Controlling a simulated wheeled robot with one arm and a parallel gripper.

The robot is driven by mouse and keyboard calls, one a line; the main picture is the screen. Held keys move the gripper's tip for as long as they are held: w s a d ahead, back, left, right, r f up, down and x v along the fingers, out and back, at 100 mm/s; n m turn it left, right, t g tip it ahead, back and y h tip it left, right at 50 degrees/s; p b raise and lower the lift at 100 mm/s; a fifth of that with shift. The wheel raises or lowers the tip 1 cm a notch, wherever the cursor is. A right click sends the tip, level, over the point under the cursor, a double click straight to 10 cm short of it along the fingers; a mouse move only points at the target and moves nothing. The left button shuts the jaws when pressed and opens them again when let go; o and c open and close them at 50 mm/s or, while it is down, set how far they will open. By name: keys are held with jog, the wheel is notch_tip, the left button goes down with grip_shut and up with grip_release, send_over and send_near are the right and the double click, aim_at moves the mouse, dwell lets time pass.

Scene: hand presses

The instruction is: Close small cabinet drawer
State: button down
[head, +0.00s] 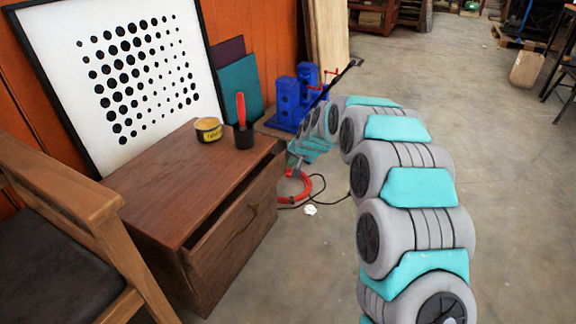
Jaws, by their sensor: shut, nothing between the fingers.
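The small brown wooden cabinet (165,185) stands at the left, below a framed dot picture. Its drawer (236,240) is pulled partly out toward the right, with a dark gap showing between the cabinet top and the drawer front. A small handle sits on the drawer front. My grey and teal arm reaches in from the lower right. My gripper (293,162) is small and partly hidden at the arm's far end, just beyond the cabinet's far right corner. It is shut and empty, and appears apart from the drawer front.
A wooden chair (75,215) is close at left. The floor right of the drawer is mostly clear.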

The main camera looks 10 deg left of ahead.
jog(key=v, duration=0.7)
jog(key=s+f+m+g+y+b, duration=0.15)
jog(key=s+m+b, duration=0.25)
jog(key=s+m, duration=0.45)
jog(key=m+g+y+b, duration=0.25)
jog(key=m+b, duration=0.25)
jog(key=m, duration=0.6)
send_near(240, 207)
jog(key=shift+t+y, duration=0.3)
jog(key=shift+s+f+x, duration=0.15)
jog(key=shift+s+x, duration=0.05)
jog(key=shift+x, duration=1.25)
jog(key=shift+s+f+x, duration=0.1)
jog(key=shift+s+x, duration=0.1)
jog(key=shift+x, duration=1.25)
jog(key=shift+w, duration=0.1)
